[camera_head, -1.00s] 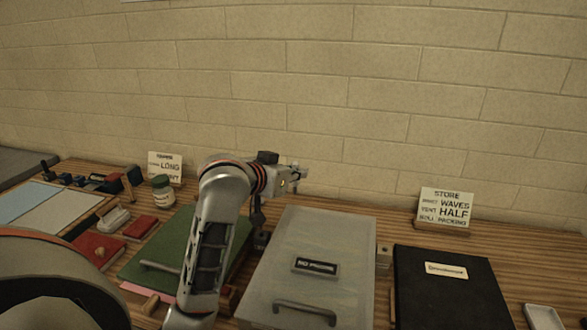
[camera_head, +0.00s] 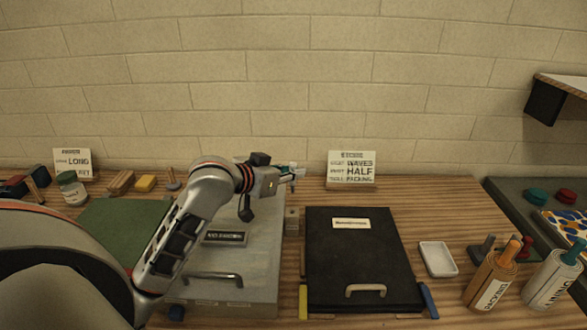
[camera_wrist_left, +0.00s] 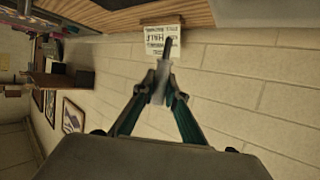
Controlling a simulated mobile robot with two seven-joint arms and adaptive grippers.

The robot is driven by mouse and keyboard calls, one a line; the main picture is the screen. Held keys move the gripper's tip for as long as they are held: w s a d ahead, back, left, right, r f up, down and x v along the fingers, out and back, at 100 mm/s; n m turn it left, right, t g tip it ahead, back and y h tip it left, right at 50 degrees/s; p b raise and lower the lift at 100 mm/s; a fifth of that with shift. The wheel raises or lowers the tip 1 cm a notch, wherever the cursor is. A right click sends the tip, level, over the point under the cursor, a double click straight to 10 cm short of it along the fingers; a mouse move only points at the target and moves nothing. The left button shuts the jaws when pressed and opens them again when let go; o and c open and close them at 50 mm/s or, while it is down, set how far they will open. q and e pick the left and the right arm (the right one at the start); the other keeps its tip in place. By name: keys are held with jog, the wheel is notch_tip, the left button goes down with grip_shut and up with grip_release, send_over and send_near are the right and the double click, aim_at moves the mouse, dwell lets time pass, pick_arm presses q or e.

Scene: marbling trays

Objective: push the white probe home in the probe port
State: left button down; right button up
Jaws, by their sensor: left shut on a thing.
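My left gripper (camera_head: 290,172) is in the air above the far right corner of the grey lidded tray (camera_head: 262,285). In the left wrist view its teal-sided fingers (camera_wrist_left: 160,90) are closed on a slim whitish piece with a dark tip, which looks like the white probe (camera_wrist_left: 159,84). The dark tip points away from the gripper, toward the sign. A small grey block (camera_head: 291,222) stands between the grey tray and the black tray; it may be the probe port. The probe is apart from this block. My right gripper is not in view.
A black lidded tray (camera_head: 360,265) lies right of the grey one, with a sign (camera_head: 351,168) behind it. A white dish (camera_head: 438,259) and labelled bottles (camera_head: 491,280) stand farther right. A green tray (camera_head: 115,225) is at left. The brick wall is close behind.

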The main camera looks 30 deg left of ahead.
aim_at(292, 190)
pick_arm(q)
jog(key=shift+a, duration=0.1)
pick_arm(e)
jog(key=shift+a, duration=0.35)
pick_arm(q)
jog(key=shift+f+b, duration=0.4)
jog(key=shift+f, duration=0.4)
jog(key=shift+f+b, duration=0.35)
jog(key=shift+f, duration=1.1)
jog(key=shift+f+b, duration=0.45)
jog(key=shift+f, duration=0.2)
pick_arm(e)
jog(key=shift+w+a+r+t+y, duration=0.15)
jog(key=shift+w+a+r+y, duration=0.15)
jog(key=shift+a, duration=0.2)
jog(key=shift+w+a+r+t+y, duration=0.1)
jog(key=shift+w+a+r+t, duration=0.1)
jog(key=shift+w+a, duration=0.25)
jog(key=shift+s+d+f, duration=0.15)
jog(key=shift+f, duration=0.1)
